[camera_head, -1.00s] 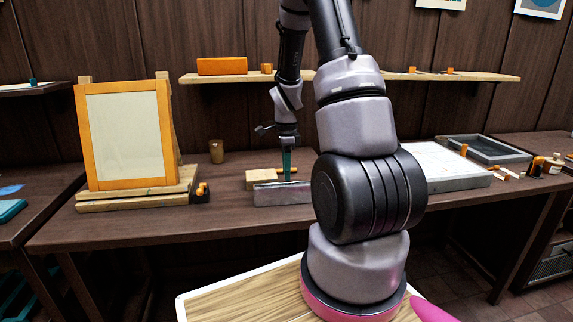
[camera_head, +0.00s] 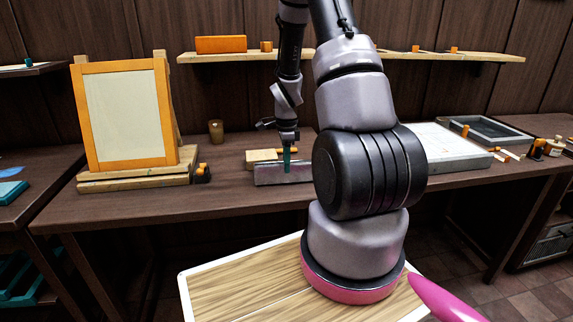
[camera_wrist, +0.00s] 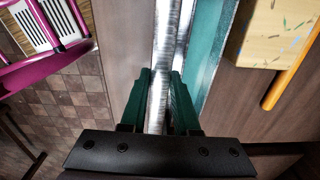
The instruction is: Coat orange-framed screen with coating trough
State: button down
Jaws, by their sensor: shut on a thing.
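The orange-framed screen (camera_head: 126,115) leans upright on a wooden stand (camera_head: 136,178) at the left of the bench. Its pale mesh faces me. The coating trough (camera_head: 270,175) is a long metal piece near the bench's front edge, right of the screen. My gripper (camera_head: 287,158) points down at the trough, with green fingers. In the wrist view my gripper (camera_wrist: 160,85) has its two fingers on either side of the trough's metal wall (camera_wrist: 166,40), shut on it. A teal strip (camera_wrist: 207,50) runs along inside the trough. My arm hides the trough's right end.
A wooden block (camera_head: 263,156) with an orange-handled tool lies just behind the trough. A small cup (camera_head: 216,131) stands farther back. A black-and-orange clamp (camera_head: 203,173) sits beside the stand. Trays (camera_head: 452,150) lie at right.

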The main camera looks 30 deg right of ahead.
jog(key=shift+r, duration=2.3)
jog(key=c, duration=1.4)
grip_release()
jog(key=shift+c, duration=0.2)
grip_shut()
jog(key=shift+r, duration=0.5)
